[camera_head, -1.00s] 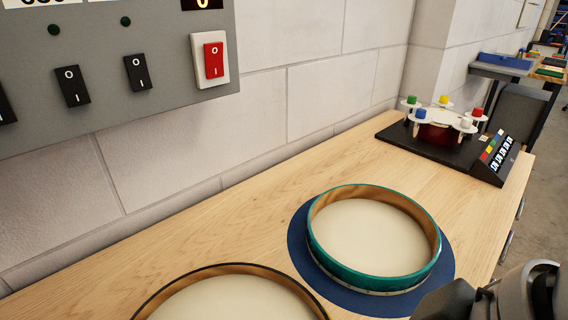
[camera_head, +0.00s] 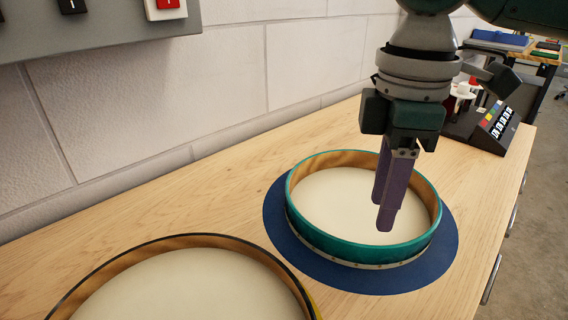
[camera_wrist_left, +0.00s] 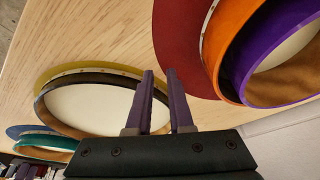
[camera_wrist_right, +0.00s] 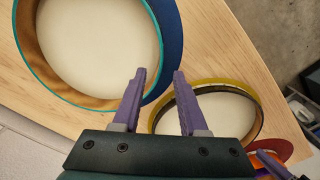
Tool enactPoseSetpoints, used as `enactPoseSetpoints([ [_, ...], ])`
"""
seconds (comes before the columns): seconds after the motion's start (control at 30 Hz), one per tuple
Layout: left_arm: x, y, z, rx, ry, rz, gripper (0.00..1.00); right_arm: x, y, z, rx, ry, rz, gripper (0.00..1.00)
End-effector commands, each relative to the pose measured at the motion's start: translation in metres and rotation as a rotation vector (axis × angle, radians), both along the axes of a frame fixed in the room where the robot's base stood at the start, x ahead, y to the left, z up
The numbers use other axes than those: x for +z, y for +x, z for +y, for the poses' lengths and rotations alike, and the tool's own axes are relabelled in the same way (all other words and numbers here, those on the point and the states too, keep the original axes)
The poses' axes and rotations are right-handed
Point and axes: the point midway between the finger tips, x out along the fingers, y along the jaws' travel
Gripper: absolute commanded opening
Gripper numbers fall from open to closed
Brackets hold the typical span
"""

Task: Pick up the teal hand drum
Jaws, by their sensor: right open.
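The teal hand drum (camera_head: 335,246) lies flat, its pale skin down inside a wooden-lined rim, on a round blue mat (camera_head: 425,275) on the bench. It also shows large at upper left in the right wrist view (camera_wrist_right: 27,45) and small at lower left in the left wrist view (camera_wrist_left: 62,143). My right gripper (camera_head: 382,212) is open and empty, fingers pointing down; in the head view they overlap the drum's interior. Their height above the skin is unclear. My left gripper (camera_wrist_left: 160,72) is open with a narrow gap, empty, out of the head view.
A black-rimmed drum on a yellow mat (camera_wrist_right: 257,95) lies beside the teal one. Orange (camera_wrist_left: 232,30) and purple (camera_wrist_left: 245,55) drums sit over a dark red mat (camera_wrist_left: 178,45). A black device (camera_head: 490,130) stands behind my right arm. A wall runs along the bench's back.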

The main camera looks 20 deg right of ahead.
Motion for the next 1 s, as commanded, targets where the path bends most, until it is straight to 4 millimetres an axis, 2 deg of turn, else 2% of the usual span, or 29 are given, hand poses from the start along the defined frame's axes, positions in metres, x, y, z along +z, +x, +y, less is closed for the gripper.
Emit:
enactPoseSetpoints([
  [0.1, -0.004, 0.000, 0.000, 0.000, 0.000, 0.000, 0.20, -0.022, -0.001, 0.001, 0.001, 0.000, 0.002, 0.42],
  [0.37, -0.008, 0.000, 0.000, 0.000, 0.000, 0.000, 0.20, -0.048, 0.000, 0.001, 0.001, 0.000, 0.000, 0.42],
  [0.6, -0.015, 0.000, 0.000, 0.000, 0.000, 0.000, 0.20, -0.084, -0.001, 0.002, 0.002, 0.001, -0.001, 0.42],
  [0.9, -0.014, 0.000, 0.000, 0.000, 0.000, 0.000, 0.20, -0.089, 0.000, 0.002, 0.003, 0.001, -0.003, 0.42],
  [1.0, -0.014, 0.000, 0.000, 0.000, 0.000, 0.000, 0.20, -0.088, 0.000, 0.002, 0.003, 0.001, -0.003, 0.31],
])
